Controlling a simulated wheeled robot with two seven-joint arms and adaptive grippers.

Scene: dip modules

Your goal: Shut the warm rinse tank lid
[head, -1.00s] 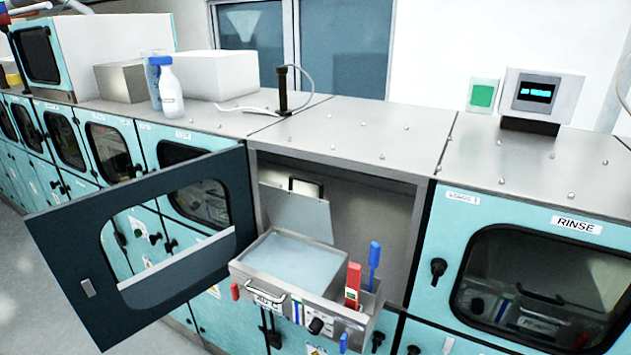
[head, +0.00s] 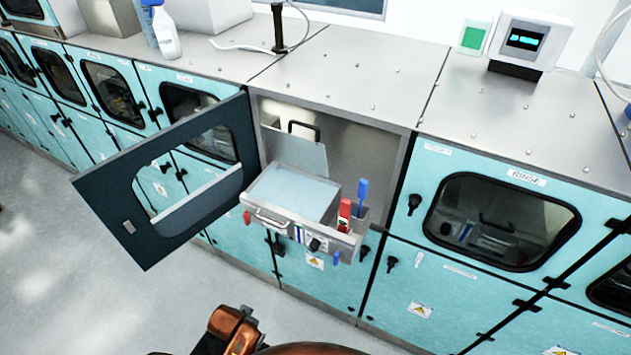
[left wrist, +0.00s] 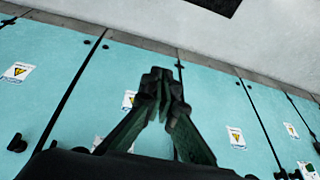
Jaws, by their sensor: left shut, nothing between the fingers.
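The warm rinse tank (head: 290,195) is a steel box of pale liquid on a pulled-out tray in the open bay. Its lid (head: 301,152) stands raised at the back of the tank, a grey plate with a dark handle (head: 303,127) at its top. My left gripper (left wrist: 160,78) is shut and empty in the left wrist view, in front of teal lower cabinet doors. Neither the tank nor the lid shows in that view. My right gripper is not in view.
The bay's dark door (head: 158,183) stands swung open to the left. A red tool (head: 344,215) and a blue tool (head: 361,192) stand upright at the tray's right. A closed RINSE cabinet (head: 503,222) is to the right. Free floor lies at lower left.

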